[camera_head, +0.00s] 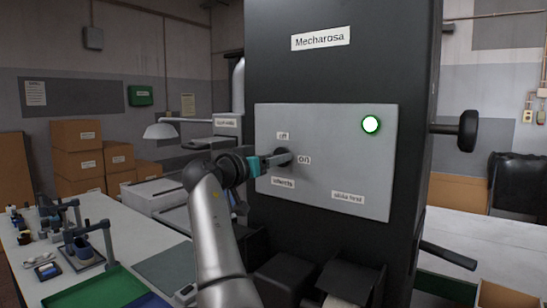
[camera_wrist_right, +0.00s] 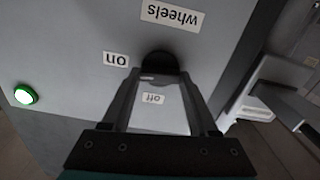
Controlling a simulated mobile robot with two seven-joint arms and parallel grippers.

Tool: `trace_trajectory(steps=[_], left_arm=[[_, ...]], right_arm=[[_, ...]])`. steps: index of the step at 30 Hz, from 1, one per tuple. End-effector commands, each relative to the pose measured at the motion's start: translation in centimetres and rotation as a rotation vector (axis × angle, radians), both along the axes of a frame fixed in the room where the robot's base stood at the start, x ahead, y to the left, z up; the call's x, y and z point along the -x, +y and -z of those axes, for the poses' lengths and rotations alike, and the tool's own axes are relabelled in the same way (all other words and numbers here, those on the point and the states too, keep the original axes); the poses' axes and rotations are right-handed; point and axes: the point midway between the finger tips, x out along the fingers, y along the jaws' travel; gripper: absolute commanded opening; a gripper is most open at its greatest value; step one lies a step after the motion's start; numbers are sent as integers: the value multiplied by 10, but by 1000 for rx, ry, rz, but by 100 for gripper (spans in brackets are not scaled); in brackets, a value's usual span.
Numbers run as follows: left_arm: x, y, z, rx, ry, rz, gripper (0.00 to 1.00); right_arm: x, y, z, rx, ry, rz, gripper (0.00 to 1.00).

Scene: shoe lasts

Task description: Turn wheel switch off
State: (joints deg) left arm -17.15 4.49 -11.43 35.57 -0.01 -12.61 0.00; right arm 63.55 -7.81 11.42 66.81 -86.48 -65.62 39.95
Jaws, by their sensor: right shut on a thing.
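The wheel switch (camera_head: 284,155) is a dark round knob on the grey panel (camera_head: 330,190) of the black Mecharosa machine. Labels around it read "off" (camera_head: 283,136) above, "on" (camera_head: 304,160) to its right and "wheels" (camera_head: 283,183) below. My right gripper (camera_head: 277,159) reaches the knob from the left and is shut on it. In the right wrist view the knob (camera_wrist_right: 160,62) sits between the fingertips, with the "off" label (camera_wrist_right: 152,99) visible between the fingers. The fingers hide part of the knob, so its pointing direction is unclear. My left gripper is not in view.
A round lamp (camera_head: 371,124), bright white with a green rim, is at the panel's upper right. A black handwheel (camera_head: 467,131) sticks out at the machine's right side. Cardboard boxes (camera_head: 77,160) are stacked behind.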

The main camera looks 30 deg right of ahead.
Motion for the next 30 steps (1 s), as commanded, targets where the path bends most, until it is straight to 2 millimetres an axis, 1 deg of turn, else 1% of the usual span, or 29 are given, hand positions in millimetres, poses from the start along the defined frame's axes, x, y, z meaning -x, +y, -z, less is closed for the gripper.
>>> trace_trajectory(steps=[17,30], left_arm=[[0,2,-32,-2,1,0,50],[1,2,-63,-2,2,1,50]], right_arm=[[-1,0,-2,200,481,0,4],[-2,1,-2,362,868,0,4]])
